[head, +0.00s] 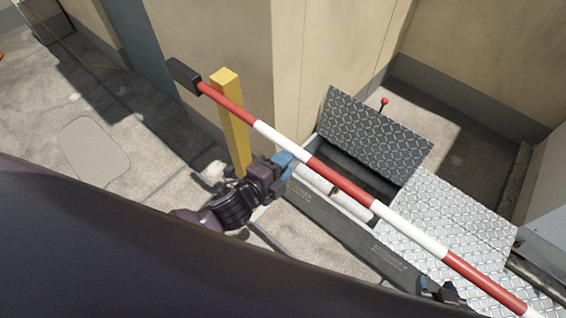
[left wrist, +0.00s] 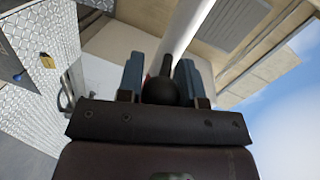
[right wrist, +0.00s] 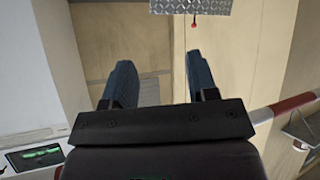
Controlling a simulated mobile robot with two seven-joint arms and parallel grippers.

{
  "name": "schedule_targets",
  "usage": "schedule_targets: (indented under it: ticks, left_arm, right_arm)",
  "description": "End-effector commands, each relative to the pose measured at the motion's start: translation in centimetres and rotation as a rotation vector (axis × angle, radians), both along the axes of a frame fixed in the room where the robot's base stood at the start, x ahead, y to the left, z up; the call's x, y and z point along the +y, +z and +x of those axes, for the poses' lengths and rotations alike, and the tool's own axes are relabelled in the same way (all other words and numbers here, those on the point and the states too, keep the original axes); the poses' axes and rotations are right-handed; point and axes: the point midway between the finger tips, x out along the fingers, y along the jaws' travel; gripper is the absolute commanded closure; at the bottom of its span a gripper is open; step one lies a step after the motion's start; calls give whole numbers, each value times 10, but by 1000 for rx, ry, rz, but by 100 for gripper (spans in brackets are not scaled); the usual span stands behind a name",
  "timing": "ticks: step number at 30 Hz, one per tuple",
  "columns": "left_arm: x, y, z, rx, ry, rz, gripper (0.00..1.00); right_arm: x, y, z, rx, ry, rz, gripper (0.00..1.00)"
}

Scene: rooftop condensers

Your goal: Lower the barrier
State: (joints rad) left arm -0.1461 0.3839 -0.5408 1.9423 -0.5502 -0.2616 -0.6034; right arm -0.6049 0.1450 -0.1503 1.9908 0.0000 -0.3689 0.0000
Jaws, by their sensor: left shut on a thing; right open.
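The barrier is a red and white striped boom (head: 345,187) that slants across the head view, with a dark block (head: 184,75) at its upper-left end. A yellow post (head: 233,125) stands beside that end. My left gripper (head: 284,164) is at the boom's near side. In the left wrist view its blue fingers (left wrist: 165,75) flank a dark rounded knob (left wrist: 160,91) with a thin stem, and a white stretch of boom (left wrist: 187,32) runs behind. My right gripper (right wrist: 162,82) is open and empty, with the boom to its right; its tip shows low in the head view (head: 440,290).
A red knob (head: 384,101) stands behind the lid. More diamond plate (head: 455,215) lies to the right. Beige walls (head: 335,50) close off the back.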

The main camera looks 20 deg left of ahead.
Motion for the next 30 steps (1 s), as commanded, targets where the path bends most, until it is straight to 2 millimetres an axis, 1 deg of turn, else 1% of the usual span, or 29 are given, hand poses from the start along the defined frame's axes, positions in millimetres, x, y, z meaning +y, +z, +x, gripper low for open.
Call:
schedule_targets:
  ticks: [1, 4, 5, 9, 17, 20, 23, 26, 30]
  left_arm:
    - [2, -8, -2, 17, 5, 8, 100]
    - [2, -9, -3, 19, 5, 8, 100]
    - [2, -9, -3, 20, 5, 8, 64]
    - [2, -9, -2, 18, 5, 7, 42]
    - [1, -6, -2, 12, 3, 4, 42]
    - [3, -5, -5, 12, 3, 4, 42]
    - [6, -3, -13, 13, 4, 4, 42]
    - [12, 0, -27, 13, 5, 5, 42]
    - [21, 5, -50, 13, 4, 4, 42]
  right_arm:
    - [0, 0, 2, -4, 2, 0, 47]
    - [1, 3, 5, -11, 2, 0, 47]
    - [1, 3, 6, -13, 3, 1, 47]
    - [1, 4, 7, -16, 4, 0, 47]
    - [1, 2, 5, -10, 1, 2, 47]
    - [1, 0, 2, -3, -1, 3, 47]
    - [1, -2, -1, 4, -3, 3, 47]
    - [0, -2, -3, 8, -4, 3, 47]
    - [0, -1, -3, 8, -5, 3, 47]
